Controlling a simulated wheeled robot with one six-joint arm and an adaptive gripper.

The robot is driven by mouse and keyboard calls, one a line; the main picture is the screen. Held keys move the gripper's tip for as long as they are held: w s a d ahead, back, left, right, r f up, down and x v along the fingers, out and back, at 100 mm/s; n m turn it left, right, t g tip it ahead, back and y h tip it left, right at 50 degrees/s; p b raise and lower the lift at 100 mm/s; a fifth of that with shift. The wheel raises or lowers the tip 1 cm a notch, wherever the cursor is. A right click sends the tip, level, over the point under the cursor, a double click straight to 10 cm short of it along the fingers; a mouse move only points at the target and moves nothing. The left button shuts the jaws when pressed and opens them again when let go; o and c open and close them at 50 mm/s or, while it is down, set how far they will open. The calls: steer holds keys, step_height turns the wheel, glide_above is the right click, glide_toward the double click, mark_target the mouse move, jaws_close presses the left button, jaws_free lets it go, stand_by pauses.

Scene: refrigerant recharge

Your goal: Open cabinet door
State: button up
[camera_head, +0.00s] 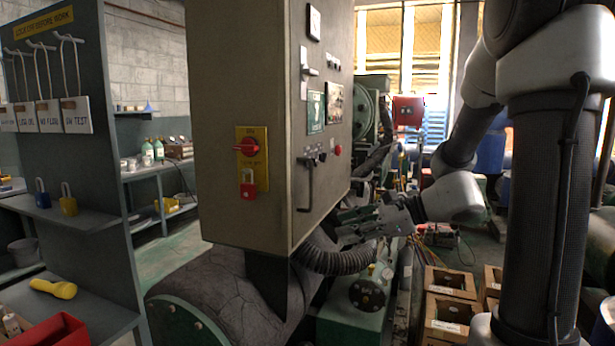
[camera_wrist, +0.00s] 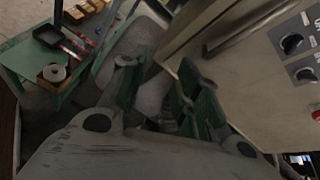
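A beige cabinet (camera_head: 215,80) stands in the middle of the head view, and its door (camera_head: 330,55) faces right and looks shut. A dark bar handle (camera_head: 307,190) is on the lower part of the door. The handle also shows at the top of the wrist view (camera_wrist: 240,30), beyond the fingers and to their right. My gripper (camera_head: 350,225) is near the lower right edge of the door, apart from the handle. In the wrist view its green-padded fingers (camera_wrist: 162,88) are spread with nothing held between them.
A red switch (camera_head: 247,147) on a yellow plate, with a red padlock (camera_head: 248,187), is on the cabinet's side. A corrugated hose (camera_head: 335,262) and green machinery (camera_head: 350,315) lie below my gripper. Wooden crates (camera_head: 448,310) stand at lower right. A shelf unit (camera_head: 85,215) is left.

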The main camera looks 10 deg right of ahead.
steer(key=w+r+m+t+y, duration=0.1)
steer(key=w+r+m+t, duration=0.55)
steer(key=r, duration=0.35)
steer(key=shift+m+g, duration=0.35)
steer(key=shift+g, duration=0.2)
steer(key=x, duration=0.9)
steer(key=shift+s+f, duration=0.1)
jaws_close()
